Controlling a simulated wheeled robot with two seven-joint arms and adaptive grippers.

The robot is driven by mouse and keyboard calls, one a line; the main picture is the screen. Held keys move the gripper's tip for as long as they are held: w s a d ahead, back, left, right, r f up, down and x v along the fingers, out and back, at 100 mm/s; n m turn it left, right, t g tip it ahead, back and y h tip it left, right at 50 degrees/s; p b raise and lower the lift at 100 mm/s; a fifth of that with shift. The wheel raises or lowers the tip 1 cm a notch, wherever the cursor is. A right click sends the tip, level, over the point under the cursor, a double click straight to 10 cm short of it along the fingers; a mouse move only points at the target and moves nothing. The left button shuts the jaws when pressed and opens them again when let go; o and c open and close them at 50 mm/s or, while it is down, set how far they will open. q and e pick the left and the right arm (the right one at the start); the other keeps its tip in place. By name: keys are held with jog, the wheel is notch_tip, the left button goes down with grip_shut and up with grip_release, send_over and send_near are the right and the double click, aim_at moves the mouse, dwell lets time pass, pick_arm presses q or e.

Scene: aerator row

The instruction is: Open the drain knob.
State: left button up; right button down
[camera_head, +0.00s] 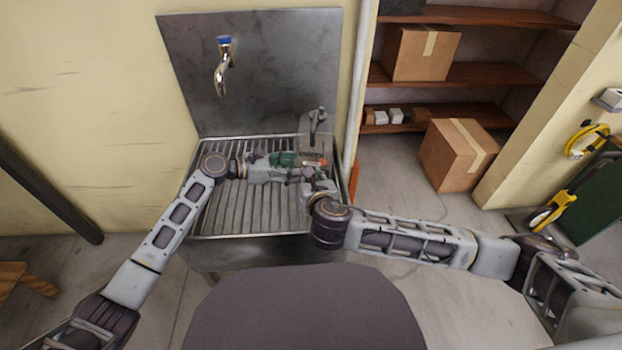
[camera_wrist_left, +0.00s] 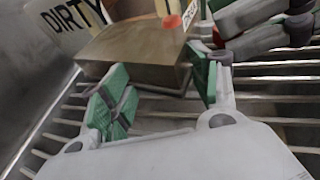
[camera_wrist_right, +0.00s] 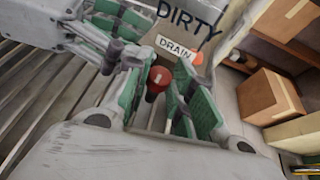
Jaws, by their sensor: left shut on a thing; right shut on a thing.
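The red drain knob (camera_wrist_right: 158,78) shows in the right wrist view below a white DRAIN label (camera_wrist_right: 175,47). My right gripper (camera_wrist_right: 160,98) has its green-padded fingers on either side of it and is shut on it. The label is on a metal box (camera_wrist_left: 135,50), which stands on the slatted sink rack. My left gripper (camera_wrist_left: 163,92) is shut on the near part of this box; its fingers are spread to the box's width, and the exact contact is hard to see. In the head view my left gripper (camera_head: 285,160) and right gripper (camera_head: 318,185) are close together.
A brass tap (camera_head: 222,72) hangs above the rack (camera_head: 230,210). Cardboard boxes (camera_head: 455,155) and shelves lie to the right. The left half of the rack is clear.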

jog(key=shift+n+y, duration=0.3)
jog(key=shift+d+n+g+y, duration=0.2)
jog(key=shift+n+g+y, duration=0.6)
jog(key=shift+n+y, duration=1.2)
jog(key=shift+y, duration=0.3)
jog(key=shift+f+n+g+y, duration=0.1)
jog(key=shift+n+g+y, duration=0.2)
jog(key=shift+n+y, duration=0.15)
jog(key=c, duration=1.2)
grip_release()
jog(key=shift+d, duration=0.15)
jog(key=shift+d, duration=0.1)
